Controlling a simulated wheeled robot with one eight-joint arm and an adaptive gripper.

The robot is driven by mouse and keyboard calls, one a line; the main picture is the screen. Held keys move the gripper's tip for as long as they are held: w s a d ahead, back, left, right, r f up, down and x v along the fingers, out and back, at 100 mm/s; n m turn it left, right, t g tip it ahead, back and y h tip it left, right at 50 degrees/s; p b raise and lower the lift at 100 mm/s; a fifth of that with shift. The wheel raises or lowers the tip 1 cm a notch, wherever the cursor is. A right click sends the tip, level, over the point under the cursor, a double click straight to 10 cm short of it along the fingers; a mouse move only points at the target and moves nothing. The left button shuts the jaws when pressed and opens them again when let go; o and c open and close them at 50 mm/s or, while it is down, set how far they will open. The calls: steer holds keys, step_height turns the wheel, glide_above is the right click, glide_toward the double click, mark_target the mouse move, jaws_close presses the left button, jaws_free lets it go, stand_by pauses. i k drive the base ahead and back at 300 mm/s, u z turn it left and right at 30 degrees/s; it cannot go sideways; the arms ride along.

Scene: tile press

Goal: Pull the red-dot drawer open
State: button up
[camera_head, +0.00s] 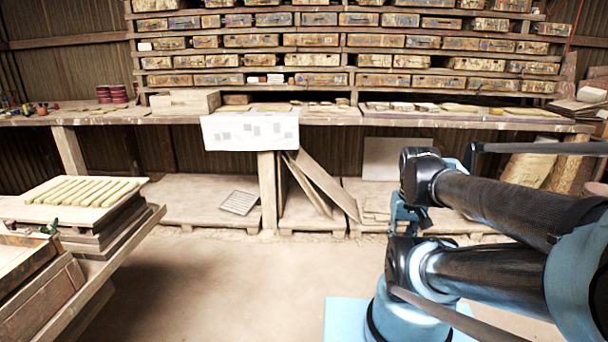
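No drawer with a red dot can be picked out in the head view. Rows of worn, box-like wooden fronts (311,60) fill the rack along the back wall, but they are too small to tell whether any bears a red dot. My folded arm fills the right side, with dark links and blue joints. I cannot make out the fingers of my gripper, so its opening and contact do not show.
A long workbench (330,117) runs below the rack, with a white sheet (250,131) hanging over its edge. Leaning boards (318,185) and low pallets stand under it. A wooden stand (100,262) with a ridged board (85,191) is at left. Bare floor lies in the middle.

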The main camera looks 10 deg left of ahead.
mark_target(233, 79)
steer(key=u, duration=0.2)
steer(key=i, duration=1.05)
steer(key=u, duration=0.55)
steer(key=i, duration=1.1)
steer(key=u, duration=0.45)
steer(key=i, duration=0.65)
steer(key=u, duration=0.1)
